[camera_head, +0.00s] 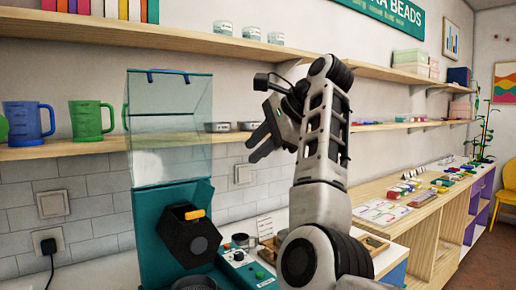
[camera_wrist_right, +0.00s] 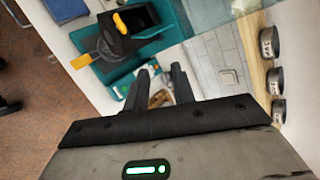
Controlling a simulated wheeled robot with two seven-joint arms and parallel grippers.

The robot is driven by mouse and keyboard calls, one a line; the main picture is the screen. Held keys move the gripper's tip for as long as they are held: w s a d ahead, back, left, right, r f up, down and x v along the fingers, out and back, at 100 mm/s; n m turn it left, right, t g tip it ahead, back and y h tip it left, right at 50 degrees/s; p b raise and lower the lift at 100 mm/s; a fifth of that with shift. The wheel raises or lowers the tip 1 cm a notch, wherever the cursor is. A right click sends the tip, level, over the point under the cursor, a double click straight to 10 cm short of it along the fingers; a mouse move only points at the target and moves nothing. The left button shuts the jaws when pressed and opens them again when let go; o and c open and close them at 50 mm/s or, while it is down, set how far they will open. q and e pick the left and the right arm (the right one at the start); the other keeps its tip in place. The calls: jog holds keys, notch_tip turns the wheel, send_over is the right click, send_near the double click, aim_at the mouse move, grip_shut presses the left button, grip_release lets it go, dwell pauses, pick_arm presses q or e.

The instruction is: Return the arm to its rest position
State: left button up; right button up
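My right arm (camera_head: 322,150) rises from the lower middle of the head view, its elbow bent high in front of the shelves. My right gripper (camera_head: 256,146) points left and down in the air, to the right of the clear hopper of a teal machine (camera_head: 150,225). In the right wrist view, the two dark fingers of the right gripper (camera_wrist_right: 160,82) stand apart with nothing held between them. The teal machine with its black spout and orange tab shows beyond them. My left gripper is in neither view.
A lower wooden shelf (camera_head: 90,149) carries a blue mug (camera_head: 27,122), a green mug (camera_head: 88,119) and small tins. An upper shelf (camera_head: 150,37) runs above my arm. A low counter (camera_head: 425,203) with small coloured items extends to the right. The air right of my arm looks clear.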

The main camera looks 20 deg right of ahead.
jog(key=d+f+n+h, duration=0.1)
jog(key=d+f, duration=0.2)
jog(key=f, duration=0.6)
jog(key=d+f+h, duration=0.2)
jog(key=d+f, duration=0.1)
jog(key=f, duration=0.6)
jog(key=s+d+f+n+g+h, duration=0.15)
jog(key=s+f, duration=0.25)
jog(key=f, duration=0.4)
jog(key=s+d+f+n+h, duration=0.1)
jog(key=s+f+n, duration=0.2)
jog(key=f, duration=0.4)
jog(key=s+f+n+g+h, duration=0.1)
jog(key=s+f+n, duration=0.4)
jog(key=s+f, duration=0.65)
jog(key=s+a+f+n+g, duration=0.1)
jog(key=s+a+f+n, duration=0.2)
jog(key=s, duration=0.7)
jog(key=s+a+n+g, duration=0.1)
jog(key=s+a+n, duration=0.3)
jog(key=s, duration=0.5)
jog(key=w+a+f+n+t+y, duration=0.1)
jog(key=w+a+f+t+y, duration=0.2)
jog(key=w+f+t, duration=0.3)
jog(key=shift+a+f+t, duration=0.45)
jog(key=shift+a+f, duration=0.25)
jog(key=shift+f, duration=0.25)
